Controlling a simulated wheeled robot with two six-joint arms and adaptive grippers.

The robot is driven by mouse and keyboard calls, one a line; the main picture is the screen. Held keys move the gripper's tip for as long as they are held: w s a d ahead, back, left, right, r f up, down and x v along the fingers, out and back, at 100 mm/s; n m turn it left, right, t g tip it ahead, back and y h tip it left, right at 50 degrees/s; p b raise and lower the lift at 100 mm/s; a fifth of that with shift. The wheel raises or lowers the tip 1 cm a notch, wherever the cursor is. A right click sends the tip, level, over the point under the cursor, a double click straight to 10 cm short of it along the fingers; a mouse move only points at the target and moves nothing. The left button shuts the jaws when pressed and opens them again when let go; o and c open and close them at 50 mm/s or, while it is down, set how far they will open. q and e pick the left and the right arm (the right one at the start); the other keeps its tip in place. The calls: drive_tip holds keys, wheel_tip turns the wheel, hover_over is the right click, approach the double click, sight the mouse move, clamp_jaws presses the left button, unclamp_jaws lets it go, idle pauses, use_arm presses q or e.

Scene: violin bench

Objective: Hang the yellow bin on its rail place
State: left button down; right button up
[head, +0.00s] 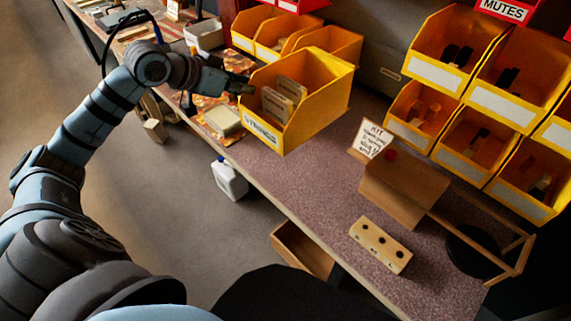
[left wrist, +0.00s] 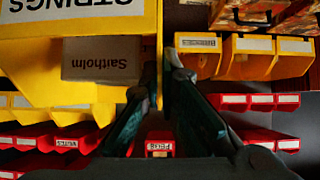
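The yellow bin (head: 325,80), labelled STRINGS, is held in the air above the bench, tilted in the head view. Pale packets (head: 277,103) stand inside it. My left gripper (head: 247,88) is at the bin's left side wall. In the left wrist view the bin (left wrist: 75,85) fills the upper left, and its lettering is upside down. The two fingers (left wrist: 164,75) lie on either side of its thin yellow wall and appear closed on it. A packet marked Saitholm shows inside. I cannot make out which rail place is the bin's. My right gripper is not in view.
Yellow bins hang at the right (head: 455,50) and stand behind the held bin (head: 275,32). A grey panel (head: 385,60) between them is bare. A KIT card (head: 371,138), wooden box (head: 403,185) and block with holes (head: 380,245) stand on the bench (head: 320,185).

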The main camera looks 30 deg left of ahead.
use_arm(q)
wheel_tip(320, 180, down, 19)
drive_tip(key=b, duration=0.4)
drive_tip(key=shift+f, duration=0.1)
drive_tip(key=c, duration=2.3)
unclamp_jaws()
drive_tip(key=shift+f, duration=0.1)
drive_tip(key=o, duration=0.5)
